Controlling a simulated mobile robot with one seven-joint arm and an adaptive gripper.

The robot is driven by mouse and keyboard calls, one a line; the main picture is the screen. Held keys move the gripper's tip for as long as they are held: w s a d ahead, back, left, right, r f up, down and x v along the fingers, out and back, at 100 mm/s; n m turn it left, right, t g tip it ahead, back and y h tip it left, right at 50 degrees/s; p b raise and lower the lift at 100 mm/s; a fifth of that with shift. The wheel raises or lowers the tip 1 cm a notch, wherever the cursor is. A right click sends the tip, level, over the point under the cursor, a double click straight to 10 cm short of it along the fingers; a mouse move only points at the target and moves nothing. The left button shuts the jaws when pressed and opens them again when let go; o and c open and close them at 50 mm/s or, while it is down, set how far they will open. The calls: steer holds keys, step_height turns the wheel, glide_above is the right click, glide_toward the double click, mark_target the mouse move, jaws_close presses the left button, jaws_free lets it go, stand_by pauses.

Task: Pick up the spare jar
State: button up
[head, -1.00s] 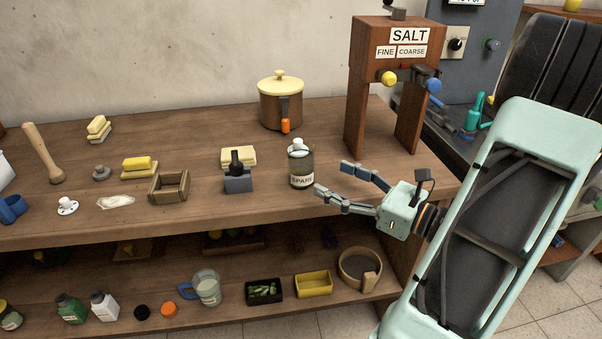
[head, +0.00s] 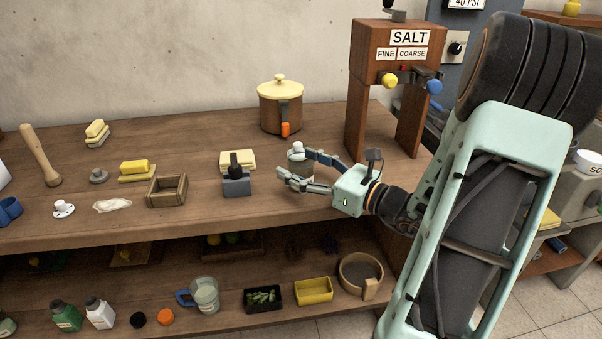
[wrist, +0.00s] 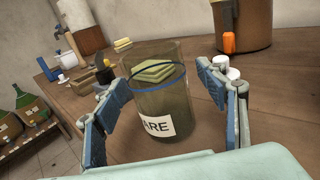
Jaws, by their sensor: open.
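The spare jar (wrist: 160,100) is a glass jar with a greenish look, a blue ring and a white label reading "ARE" in the wrist view. It stands upright on the wooden bench top. In the head view the jar (head: 300,163) is partly hidden by my fingers. My gripper (head: 294,163) is open and reaches in from the right, low over the bench. In the wrist view the gripper's (wrist: 158,80) blue-padded fingers stand on either side of the jar, with a visible gap on each side.
A brown pot with a cream lid (head: 280,106) stands behind the jar. A wooden salt dispenser (head: 357,90) rises at the back right. A grey block with a black knob (head: 237,187) is left of the jar.

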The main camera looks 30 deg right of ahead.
steer(key=shift+c, duration=0.3)
steer(key=c, duration=1.5)
steer(key=shift+o, duration=0.2)
steer(key=shift+r, duration=0.1)
